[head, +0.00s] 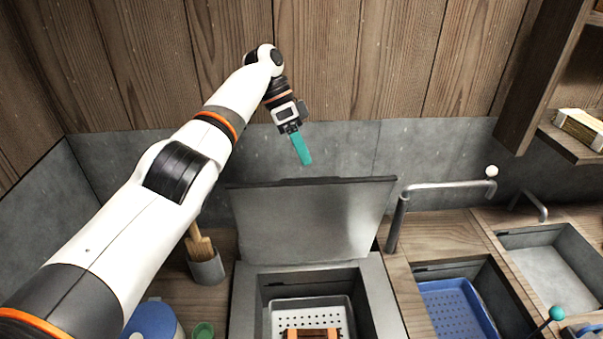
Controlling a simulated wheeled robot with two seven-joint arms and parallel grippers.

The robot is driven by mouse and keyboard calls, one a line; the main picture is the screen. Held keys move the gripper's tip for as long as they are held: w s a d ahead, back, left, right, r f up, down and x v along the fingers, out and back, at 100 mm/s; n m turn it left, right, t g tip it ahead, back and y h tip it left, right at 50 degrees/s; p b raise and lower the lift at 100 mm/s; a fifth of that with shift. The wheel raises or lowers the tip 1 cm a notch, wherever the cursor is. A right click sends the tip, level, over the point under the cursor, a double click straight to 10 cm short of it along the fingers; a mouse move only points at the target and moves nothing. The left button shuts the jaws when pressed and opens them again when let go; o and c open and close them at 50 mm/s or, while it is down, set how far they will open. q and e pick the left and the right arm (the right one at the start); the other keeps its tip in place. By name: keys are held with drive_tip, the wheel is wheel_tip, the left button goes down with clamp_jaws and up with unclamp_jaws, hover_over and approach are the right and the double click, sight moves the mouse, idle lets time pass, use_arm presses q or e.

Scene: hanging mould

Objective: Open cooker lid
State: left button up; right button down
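The cooker (243,300) is a grey box set in the wooden counter at the bottom centre. Its grey lid (312,222) stands raised at the back, leaning near the wall, and the opening is uncovered. Inside sits a perforated metal tray (303,306) with a brown wooden piece (312,334) on it, cut off by the frame's bottom edge. My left gripper (303,158) has teal fingers and hangs just above the lid's top edge, apart from it. The fingers overlap in this view, so their opening is hidden. My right gripper is out of view.
Further right are a basin with a blue basket (458,308), a grey sink (552,270) and a teal knob (557,313). A utensil cup (207,268) stands left of the cooker.

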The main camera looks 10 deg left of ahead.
use_arm(q)
wheel_tip(320, 180, up, 2)
drive_tip(key=shift+r, duration=0.25)
